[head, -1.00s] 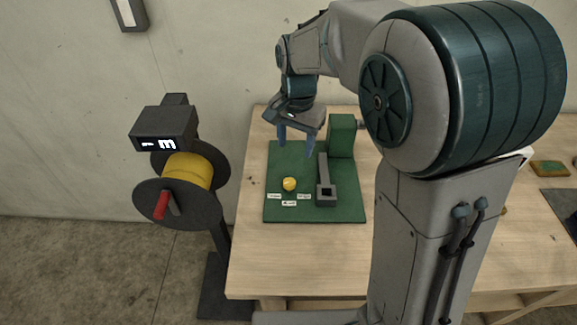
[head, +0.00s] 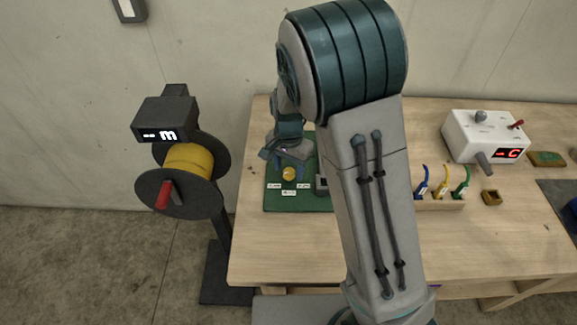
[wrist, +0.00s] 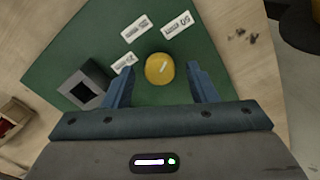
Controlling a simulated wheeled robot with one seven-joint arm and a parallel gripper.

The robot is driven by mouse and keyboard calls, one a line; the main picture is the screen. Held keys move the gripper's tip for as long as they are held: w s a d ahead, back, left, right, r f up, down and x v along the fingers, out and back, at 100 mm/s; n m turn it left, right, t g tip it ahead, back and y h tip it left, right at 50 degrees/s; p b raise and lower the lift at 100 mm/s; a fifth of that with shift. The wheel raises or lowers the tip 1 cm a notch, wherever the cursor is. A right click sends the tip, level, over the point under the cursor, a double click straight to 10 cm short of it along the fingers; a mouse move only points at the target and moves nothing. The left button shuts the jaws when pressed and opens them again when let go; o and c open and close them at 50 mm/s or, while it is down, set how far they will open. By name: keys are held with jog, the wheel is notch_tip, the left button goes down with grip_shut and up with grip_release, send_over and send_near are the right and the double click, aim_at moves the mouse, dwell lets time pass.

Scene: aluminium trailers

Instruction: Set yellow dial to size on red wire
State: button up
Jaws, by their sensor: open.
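The yellow dial (head: 289,173) sits on the green board (head: 275,201), with three small white labels around it whose text I cannot read reliably. In the wrist view the round dial (wrist: 159,69) shows a pale mark near its top. My gripper (head: 289,163) is low over the board, open. In the wrist view the blue fingers of my gripper (wrist: 160,76) stand on either side of the dial, with gaps visible and nothing held. I cannot make out a red wire for certain; something red (wrist: 6,126) lies in a wooden box at the wrist view's left edge.
A grey square socket (wrist: 84,88) is beside the dial. A wooden holder (head: 440,205) carries blue, yellow and green curved wires. A white box (head: 484,136) with a red display stands behind it. A yellow spool (head: 188,165) with a metre display stands left of the table (head: 255,250).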

jog(key=shift+f, duration=0.3)
jog(key=c, duration=1)
jog(key=shift+o, duration=0.2)
jog(key=shift+n, duration=0.3)
jog(key=n+b, duration=0.3)
jog(key=n, duration=0.2)
jog(key=shift+b, duration=0.3)
jog(key=n+b, duration=0.2)
jog(key=n, duration=0.4)
jog(key=shift+r, duration=0.1)
